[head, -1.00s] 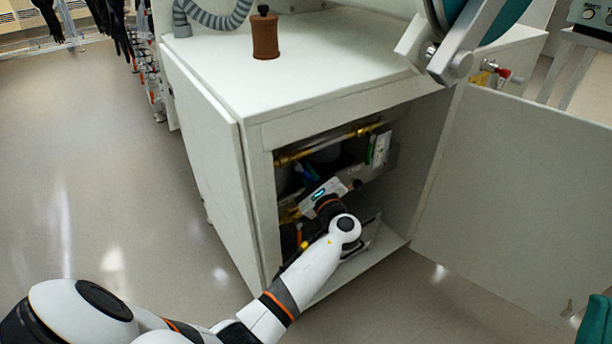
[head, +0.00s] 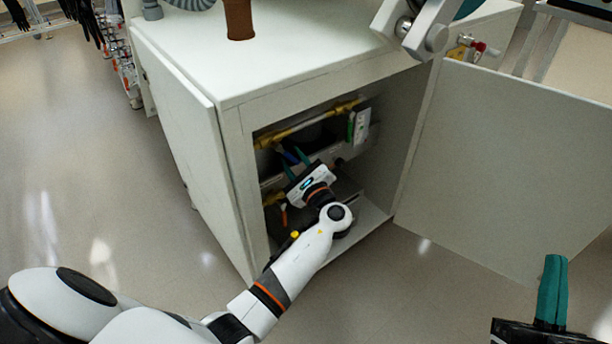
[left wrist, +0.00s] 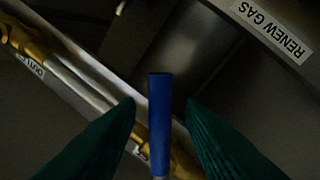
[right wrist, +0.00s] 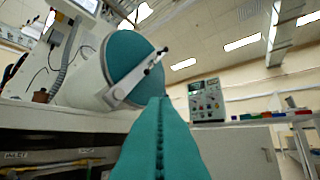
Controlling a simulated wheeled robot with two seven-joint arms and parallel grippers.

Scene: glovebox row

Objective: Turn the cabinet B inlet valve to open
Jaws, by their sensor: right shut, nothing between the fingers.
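A blue valve lever (left wrist: 160,115) stands between the two teal fingers of my left gripper (left wrist: 160,105) in the left wrist view. The fingers are apart, with a gap on each side of the lever. In the head view my left gripper (head: 294,164) is inside the open cabinet (head: 232,160), beside the blue lever (head: 290,157), below an upper brass pipe (head: 310,124). The lever's base is partly hidden, and a small label (left wrist: 30,66) near the pipe is not clearly legible. My right gripper (head: 552,290) is shut and empty, outside the cabinet; it also shows in the right wrist view (right wrist: 155,105).
A white box (head: 362,123) hangs inside at the back right. A "RENEW GAS" label (left wrist: 272,30) shows nearby. The floor in front is clear.

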